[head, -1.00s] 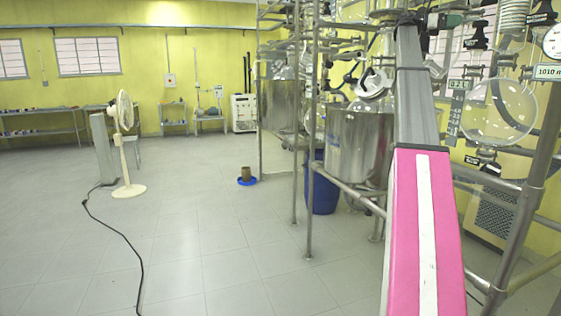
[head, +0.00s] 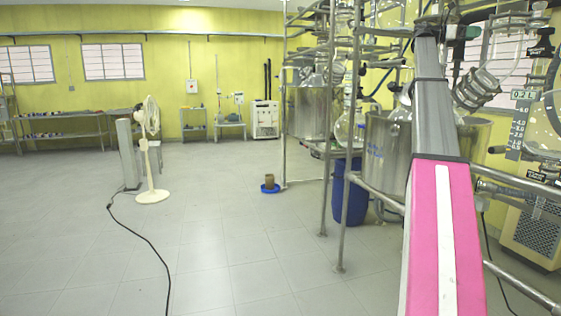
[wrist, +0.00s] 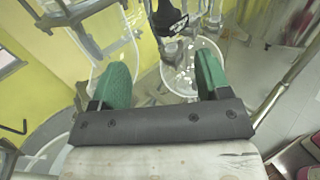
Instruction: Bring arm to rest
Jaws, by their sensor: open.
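My gripper (wrist: 163,66) shows in the wrist view with two green fingers spread wide apart. It is open, and nothing is held between the fingers. Beyond the fingers is a round clear glass vessel (wrist: 190,72) with a black fitting (wrist: 168,17) above it. I cannot tell how far the glass is from the fingertips. In the head view my pink and grey arm (head: 443,230) reaches up and away in front of the reactor frame, hiding part of it.
A metal frame (head: 328,130) carries steel reactor vessels (head: 383,150) and glassware on the right. A blue drum (head: 352,195) stands under it. A white fan (head: 151,150), a floor cable (head: 150,243) and a blue dish (head: 270,189) are to the left. Open tiled floor lies between.

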